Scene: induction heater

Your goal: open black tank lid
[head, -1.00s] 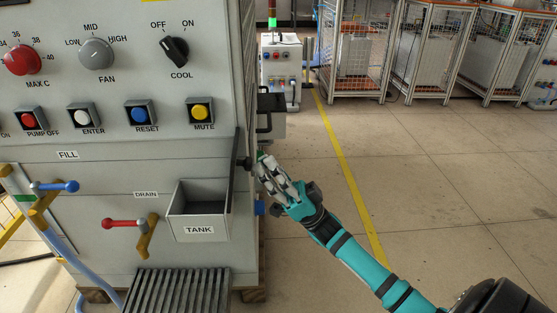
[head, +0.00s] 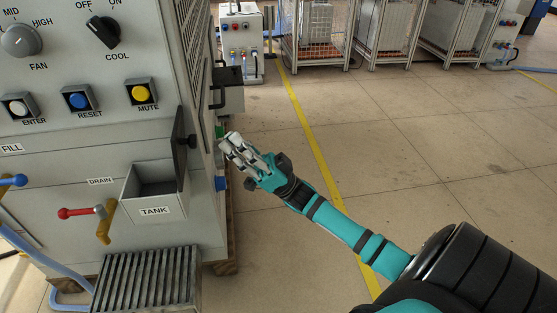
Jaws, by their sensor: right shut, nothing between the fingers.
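The grey tank box (head: 154,211), labelled TANK, sticks out from the front of the machine, and its inside shows from above. The black tank lid (head: 180,172) stands upright along the box's right side, with a dark round knob (head: 191,141) near its top. The tank's top is uncovered. My right gripper (head: 227,146) is shut and empty, just right of the knob and apart from it in the picture. My left gripper is not in view.
The machine's panel has a yellow MUTE button (head: 141,93) and a COOL switch (head: 103,29) above the tank. A red-handled drain valve (head: 80,212) is to the left, and a slatted metal step (head: 147,282) is below. Floor to the right is clear.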

